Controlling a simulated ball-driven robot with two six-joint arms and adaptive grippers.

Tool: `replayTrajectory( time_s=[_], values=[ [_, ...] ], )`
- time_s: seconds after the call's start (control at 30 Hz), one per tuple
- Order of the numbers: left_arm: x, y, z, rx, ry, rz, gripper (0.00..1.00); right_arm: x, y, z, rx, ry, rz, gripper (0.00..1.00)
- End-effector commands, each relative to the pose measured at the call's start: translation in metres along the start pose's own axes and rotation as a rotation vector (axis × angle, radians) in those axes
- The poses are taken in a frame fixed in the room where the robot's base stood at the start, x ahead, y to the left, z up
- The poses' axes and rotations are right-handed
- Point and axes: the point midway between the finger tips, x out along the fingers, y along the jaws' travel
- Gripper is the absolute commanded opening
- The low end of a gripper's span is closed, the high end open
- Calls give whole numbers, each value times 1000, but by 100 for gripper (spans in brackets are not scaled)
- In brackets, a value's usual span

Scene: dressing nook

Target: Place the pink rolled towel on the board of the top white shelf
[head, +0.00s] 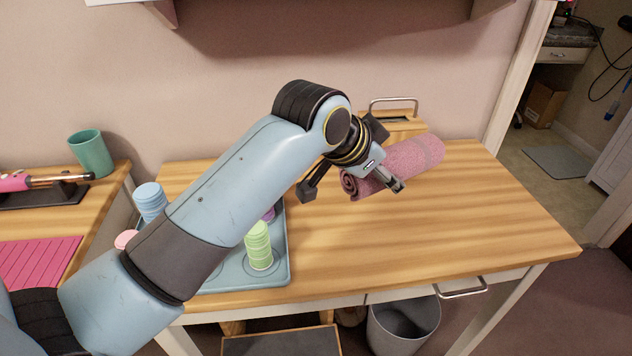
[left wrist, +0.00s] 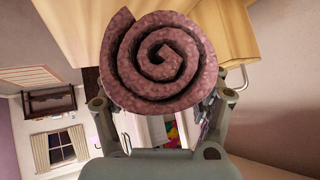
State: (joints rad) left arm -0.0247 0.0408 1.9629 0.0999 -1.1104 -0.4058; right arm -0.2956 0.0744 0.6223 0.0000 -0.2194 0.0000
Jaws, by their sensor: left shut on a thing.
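The pink rolled towel (head: 412,159) lies lengthwise at the back right of the wooden table, its near end by my left gripper (head: 378,184). In the left wrist view the towel's spiral end (left wrist: 160,60) fills the top middle, between the two fingers of the left gripper (left wrist: 160,110). The left gripper is shut on the towel. I cannot tell whether the towel still touches the table. The white shelf (head: 130,2) shows only as an underside edge and brackets at the top of the head view; its board top is out of view. My right gripper is not in view.
A teal cup (head: 91,152) and a pink curling iron (head: 40,181) are further left. A grey bin (head: 403,325) stands below. The table's right front (head: 470,230) is clear.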

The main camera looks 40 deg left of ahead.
Motion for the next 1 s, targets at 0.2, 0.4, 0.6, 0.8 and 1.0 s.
replayTrajectory(
  time_s=[0.2, 0.4, 0.6, 0.8, 1.0],
  values=[
    [9, -30, 43, 10, -8, -5, 32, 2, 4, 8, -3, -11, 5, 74],
    [20, -63, 84, 6, -5, -3, 32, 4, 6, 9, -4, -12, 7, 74],
    [25, -78, 103, 2, -1, 0, 32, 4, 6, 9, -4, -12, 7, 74],
    [32, -77, 112, 0, -3, 1, 32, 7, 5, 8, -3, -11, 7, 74],
    [51, -70, 130, 0, -1, 0, 32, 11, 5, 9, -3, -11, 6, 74]
  ],
)
